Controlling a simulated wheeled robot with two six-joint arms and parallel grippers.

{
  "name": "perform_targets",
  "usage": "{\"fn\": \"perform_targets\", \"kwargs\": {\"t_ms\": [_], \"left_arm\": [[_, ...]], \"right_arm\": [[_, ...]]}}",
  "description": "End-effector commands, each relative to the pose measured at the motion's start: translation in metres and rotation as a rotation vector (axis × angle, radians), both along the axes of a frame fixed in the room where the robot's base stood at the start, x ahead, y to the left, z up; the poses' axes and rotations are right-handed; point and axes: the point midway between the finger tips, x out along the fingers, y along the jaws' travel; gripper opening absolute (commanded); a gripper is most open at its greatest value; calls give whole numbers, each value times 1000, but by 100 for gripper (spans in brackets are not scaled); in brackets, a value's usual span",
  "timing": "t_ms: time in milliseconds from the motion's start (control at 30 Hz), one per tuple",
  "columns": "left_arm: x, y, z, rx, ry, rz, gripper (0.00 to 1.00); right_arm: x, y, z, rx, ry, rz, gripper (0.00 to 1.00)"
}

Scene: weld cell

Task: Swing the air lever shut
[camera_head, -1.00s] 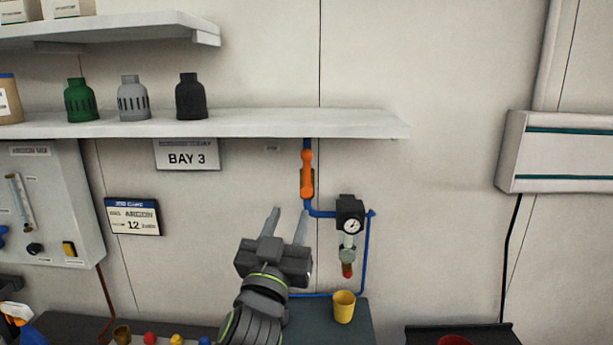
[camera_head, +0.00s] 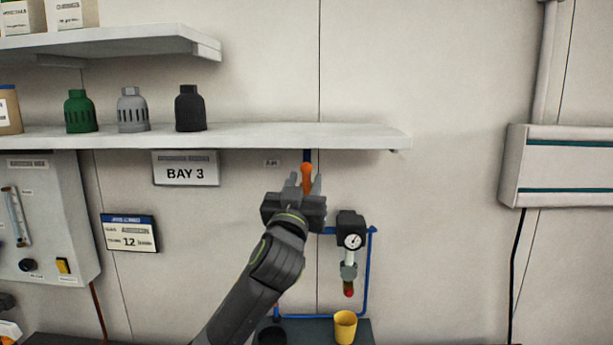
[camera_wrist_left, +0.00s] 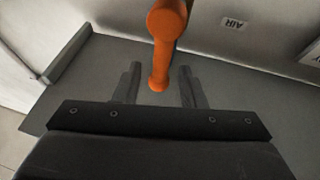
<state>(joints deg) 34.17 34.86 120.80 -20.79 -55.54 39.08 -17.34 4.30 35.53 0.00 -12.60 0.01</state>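The orange air lever (camera_head: 306,173) is on the blue pipe just under the lower shelf, in line with the pipe. In the left wrist view the lever (camera_wrist_left: 163,50) runs from the top centre down, its end between the two fingers. My left gripper (camera_head: 304,184) is open, raised in front of the lever. In the left wrist view its fingers (camera_wrist_left: 159,85) stand apart on either side of the lever's end, with a gap to each. The gripper hides the lever's lower part in the head view. My right gripper does not show.
The lower shelf (camera_head: 270,135) is close above, holding green, grey and black caps. A pressure gauge (camera_head: 352,241) on the blue pipe is at the right of my gripper. A yellow cup (camera_head: 345,326) stands below.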

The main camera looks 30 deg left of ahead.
Motion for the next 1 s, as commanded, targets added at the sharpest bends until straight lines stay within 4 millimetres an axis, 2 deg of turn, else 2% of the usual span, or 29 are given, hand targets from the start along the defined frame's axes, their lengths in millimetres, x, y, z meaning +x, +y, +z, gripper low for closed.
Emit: {"fn": "perform_targets", "kwargs": {"t_ms": [200,567,833,1000], "left_arm": [[17,6,8,-1,0,0,37],[20,7,9,0,-1,-1,37],[20,7,9,1,-1,-1,2],[19,7,9,1,-3,-1,0]], "right_arm": [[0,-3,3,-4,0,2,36],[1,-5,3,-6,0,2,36],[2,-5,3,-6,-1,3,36],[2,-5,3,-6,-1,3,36]]}}
